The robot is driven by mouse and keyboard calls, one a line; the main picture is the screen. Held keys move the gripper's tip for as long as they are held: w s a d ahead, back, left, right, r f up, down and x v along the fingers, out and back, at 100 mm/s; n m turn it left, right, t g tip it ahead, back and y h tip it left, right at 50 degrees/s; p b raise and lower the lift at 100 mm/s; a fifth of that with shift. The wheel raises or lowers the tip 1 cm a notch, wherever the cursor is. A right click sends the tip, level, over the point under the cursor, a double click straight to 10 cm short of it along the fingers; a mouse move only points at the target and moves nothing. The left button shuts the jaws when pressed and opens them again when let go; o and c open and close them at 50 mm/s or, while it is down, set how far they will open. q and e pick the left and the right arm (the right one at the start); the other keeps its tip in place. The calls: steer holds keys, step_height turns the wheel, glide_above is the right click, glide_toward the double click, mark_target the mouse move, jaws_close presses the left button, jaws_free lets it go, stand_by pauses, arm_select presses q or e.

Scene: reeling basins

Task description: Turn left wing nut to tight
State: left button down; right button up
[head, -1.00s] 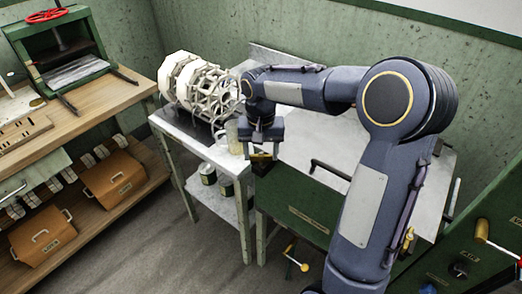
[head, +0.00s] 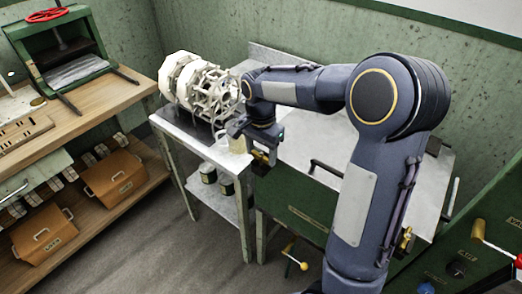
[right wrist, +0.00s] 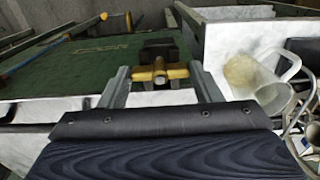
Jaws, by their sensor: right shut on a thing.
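The left wing nut (right wrist: 160,74) is brass-yellow, with a round middle and two wings. It sits on a dark block (right wrist: 159,50) at the edge of the green basin bench (right wrist: 60,65). In the right wrist view my right gripper (right wrist: 161,78) is shut on it, one finger at each wing tip. In the head view the gripper (head: 265,151) is at the bench's near left corner, and the nut (head: 259,156) shows small and partly hidden. A second brass wing nut (head: 405,239) is at the bench's right side, partly behind my arm. My left gripper is not in view.
A narrow side table (head: 196,143) on the left holds a pale cage-like reel (head: 208,88) and a clear jug (head: 236,140), close to the gripper. A black handle (head: 325,169) lies on the bench top. A wooden workbench (head: 110,108) stands farther left.

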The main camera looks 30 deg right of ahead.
mark_target(261, 154)
stand_by(0.5)
steer(key=o, duration=1)
step_height(261, 154, up, 7)
steer(key=shift+r, duration=0.4)
